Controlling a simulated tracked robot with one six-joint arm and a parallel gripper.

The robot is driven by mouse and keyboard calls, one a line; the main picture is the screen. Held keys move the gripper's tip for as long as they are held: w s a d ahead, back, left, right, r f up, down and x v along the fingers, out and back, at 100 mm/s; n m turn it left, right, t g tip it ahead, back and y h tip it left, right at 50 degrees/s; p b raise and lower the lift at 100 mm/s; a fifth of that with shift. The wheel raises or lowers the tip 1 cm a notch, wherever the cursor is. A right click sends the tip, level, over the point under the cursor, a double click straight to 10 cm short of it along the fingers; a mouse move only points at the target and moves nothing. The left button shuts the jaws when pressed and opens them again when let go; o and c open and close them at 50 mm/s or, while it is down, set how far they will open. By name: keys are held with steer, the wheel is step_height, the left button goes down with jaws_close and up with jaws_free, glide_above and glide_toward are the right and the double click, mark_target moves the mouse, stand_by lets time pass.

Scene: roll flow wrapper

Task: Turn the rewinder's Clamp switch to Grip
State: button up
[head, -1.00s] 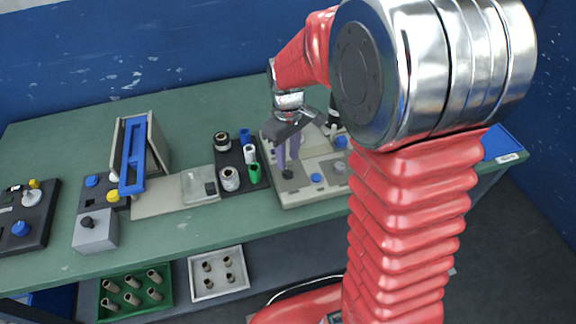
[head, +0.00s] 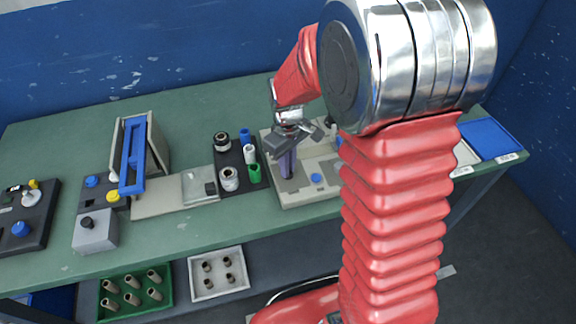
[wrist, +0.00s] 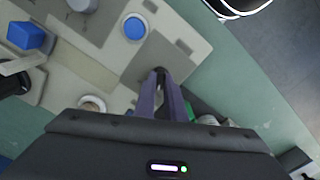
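The rewinder (head: 322,174) is a pale panel unit at the bench's right, partly hidden by my arm. The knob's pointer and the switch labels are not readable.
Left of the rewinder is a dark holder (head: 229,160) with white, blue and green rolls. A blue-framed unit (head: 132,156) and a grey switch box (head: 95,231) stand farther left. A blue tray (head: 488,139) lies at the right end. Bare green bench lies behind.

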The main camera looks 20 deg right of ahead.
jaws_close()
steer(key=shift+m, duration=0.3)
steer(key=m, duration=0.4)
steer(key=shift+m, duration=0.4)
steer(key=m, duration=0.6)
steer(key=shift+m, duration=0.3)
steer(key=o, duration=0.6)
jaws_free()
steer(key=shift+c, duration=0.2)
